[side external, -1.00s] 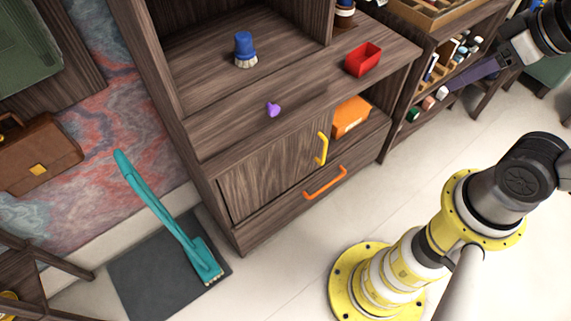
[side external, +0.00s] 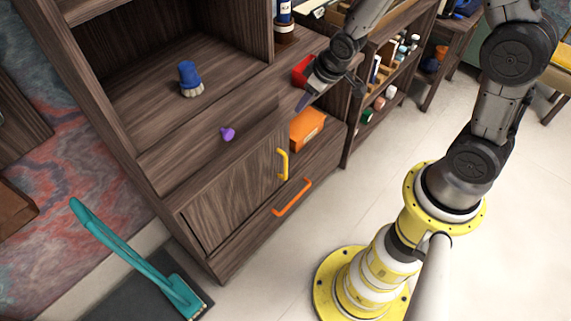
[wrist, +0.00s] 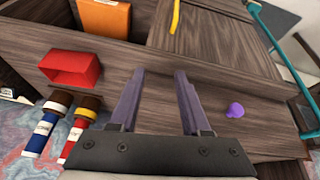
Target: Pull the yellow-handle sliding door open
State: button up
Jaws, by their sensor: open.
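The wooden sliding door (side external: 235,190) covers the left part of the cabinet's lower compartment. Its upright yellow handle (side external: 283,164) is on the door's right edge; door (wrist: 205,28) and handle (wrist: 175,16) also show at the top of the wrist view. An orange box (side external: 306,128) shows in the uncovered opening to the right of the door. My gripper (side external: 303,102) is above the cabinet's top ledge, up and to the right of the handle and apart from it. In the wrist view its two dark fingers (wrist: 159,76) are spread, with nothing between them.
On the cabinet are a red bin (side external: 301,70) close to my gripper, a purple knob-like object (side external: 228,134) and a blue brush (side external: 190,79). An orange drawer handle (side external: 292,197) is below the door. A teal broom (side external: 135,258) stands at left. Floor before the cabinet is clear.

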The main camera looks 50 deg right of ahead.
notch_tip(320, 180, down, 17)
jog(key=a+y, duration=0.1)
send_over(286, 177)
jog(key=shift+n, duration=0.3)
jog(key=f, duration=1.2)
jog(key=shift+w+d+f, duration=0.2)
jog(key=shift+w+f, duration=0.05)
grip_shut()
dwell(0.4)
